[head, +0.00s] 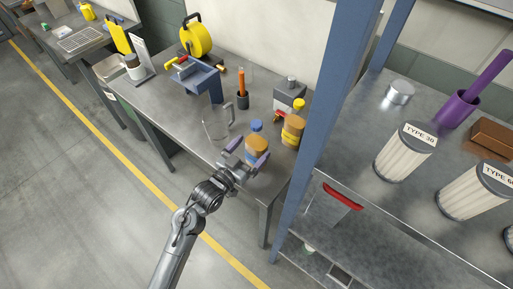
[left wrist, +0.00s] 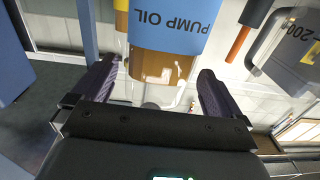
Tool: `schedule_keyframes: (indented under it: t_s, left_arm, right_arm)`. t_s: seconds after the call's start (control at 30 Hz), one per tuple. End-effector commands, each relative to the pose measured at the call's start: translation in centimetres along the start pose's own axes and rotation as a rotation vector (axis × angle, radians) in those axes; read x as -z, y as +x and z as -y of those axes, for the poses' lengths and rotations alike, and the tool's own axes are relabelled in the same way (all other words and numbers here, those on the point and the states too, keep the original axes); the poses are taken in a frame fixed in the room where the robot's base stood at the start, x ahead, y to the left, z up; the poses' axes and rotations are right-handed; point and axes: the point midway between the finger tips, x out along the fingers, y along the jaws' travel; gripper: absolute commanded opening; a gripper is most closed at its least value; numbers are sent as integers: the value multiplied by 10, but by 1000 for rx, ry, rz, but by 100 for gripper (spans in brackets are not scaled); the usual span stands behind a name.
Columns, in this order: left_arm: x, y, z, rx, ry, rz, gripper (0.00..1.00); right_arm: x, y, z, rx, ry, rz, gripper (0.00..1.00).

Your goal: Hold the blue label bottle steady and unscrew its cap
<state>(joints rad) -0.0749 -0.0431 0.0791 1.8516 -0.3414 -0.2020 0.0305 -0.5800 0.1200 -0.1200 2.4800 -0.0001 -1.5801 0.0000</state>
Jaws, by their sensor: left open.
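My left gripper (head: 248,153) is open at the bottle's near side. My right gripper is not in view.
A yellow-capped amber bottle (head: 292,132) stands close on the right, with a grey box (head: 288,97) behind. A blue post (head: 325,100) separates this bench from the filter bench (head: 375,225).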

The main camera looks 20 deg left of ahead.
Motion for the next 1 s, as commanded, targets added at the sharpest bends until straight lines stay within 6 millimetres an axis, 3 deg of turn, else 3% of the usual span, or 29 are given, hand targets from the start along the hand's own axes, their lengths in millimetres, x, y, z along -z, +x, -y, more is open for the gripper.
schedule_keyframes:
  t_s: [0.43, 0.77, 1.0]
  left_arm:
    - [2, 46, 0, 1, -1, 1, 100]
    - [2, 52, 0, 1, 0, 2, 100]
    - [2, 52, 0, 1, 0, 1, 66]
  right_arm:
    - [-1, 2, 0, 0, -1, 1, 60]
    - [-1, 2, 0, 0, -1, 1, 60]
    - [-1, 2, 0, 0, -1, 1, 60]
